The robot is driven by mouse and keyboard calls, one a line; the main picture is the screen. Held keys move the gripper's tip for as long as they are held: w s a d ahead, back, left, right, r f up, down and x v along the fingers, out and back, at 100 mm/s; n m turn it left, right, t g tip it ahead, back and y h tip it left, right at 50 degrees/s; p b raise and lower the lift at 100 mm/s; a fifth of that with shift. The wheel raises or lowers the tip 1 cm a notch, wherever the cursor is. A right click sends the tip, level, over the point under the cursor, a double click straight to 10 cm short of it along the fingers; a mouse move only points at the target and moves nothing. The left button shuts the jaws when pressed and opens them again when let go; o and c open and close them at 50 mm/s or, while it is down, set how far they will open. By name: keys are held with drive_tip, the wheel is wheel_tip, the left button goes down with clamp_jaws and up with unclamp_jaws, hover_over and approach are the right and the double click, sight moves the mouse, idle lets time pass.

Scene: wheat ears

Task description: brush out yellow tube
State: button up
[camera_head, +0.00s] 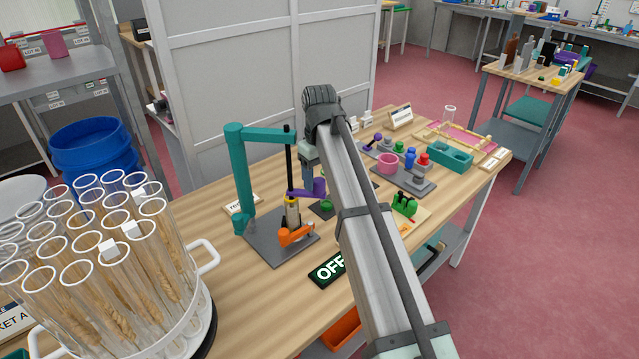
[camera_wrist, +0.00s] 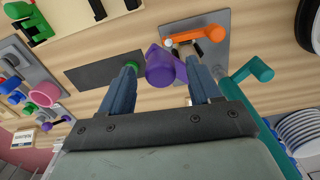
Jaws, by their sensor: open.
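A short tube with a yellow band (camera_head: 292,203) stands upright on a grey base plate (camera_head: 262,246), beside an orange clamp-like part (camera_head: 294,236). A black upright rod (camera_head: 288,155) rises above the tube, beneath the arm of a teal stand (camera_head: 244,185). A purple part (camera_head: 312,189) projects to the right near the rod. In the wrist view, my gripper (camera_wrist: 163,76) is open, with the purple part (camera_wrist: 167,66) between its fingers. I cannot tell whether they touch it. The yellow band is not clear there. My fingertips are mostly hidden in the head view.
A rack of glass tubes with wheat ears (camera_head: 100,265) fills the near left. A black OFF sign (camera_head: 328,270) lies at the table's front. Green clip (camera_head: 405,205), pink ring (camera_head: 387,163) and teal tray (camera_head: 450,156) stand right. Bare wood (camera_head: 225,290) lies between rack and sign.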

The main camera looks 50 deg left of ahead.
drive_tip(key=shift+f, duration=1.2)
clamp_jaws()
